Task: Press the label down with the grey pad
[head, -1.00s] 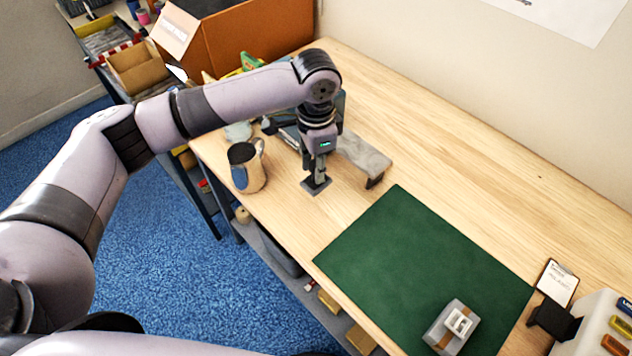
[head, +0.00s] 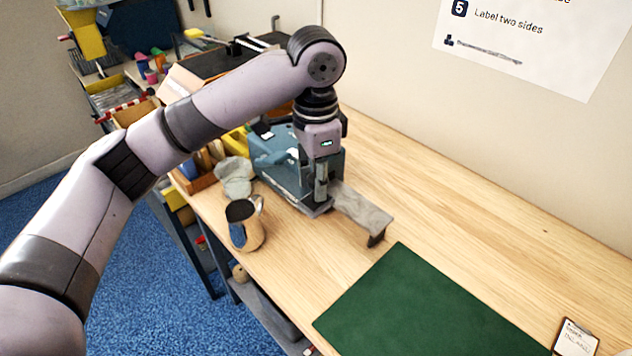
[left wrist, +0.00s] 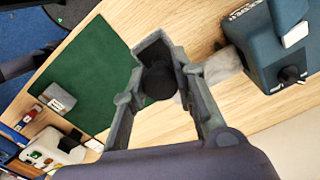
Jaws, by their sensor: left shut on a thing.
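My left gripper (head: 320,196) is shut on the grey pad (head: 317,209) and holds it upright near the blue-grey machine. Whether the pad touches the bench is hard to tell. In the left wrist view the gripper (left wrist: 163,72) shows with the pad's dark round part (left wrist: 157,83) between its fingers. A small grey box (left wrist: 58,97) with a pale top lies on the green mat (left wrist: 95,75) in that view. I cannot make out a label on it. The box is outside the head view.
A metal mug (head: 243,228) stands just left of the gripper. The blue-grey machine (head: 268,150) is behind it, with a grey ledge (head: 362,210) on the right. The green mat's visible part (head: 420,310) is clear. A small clipboard (head: 575,340) lies at the right.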

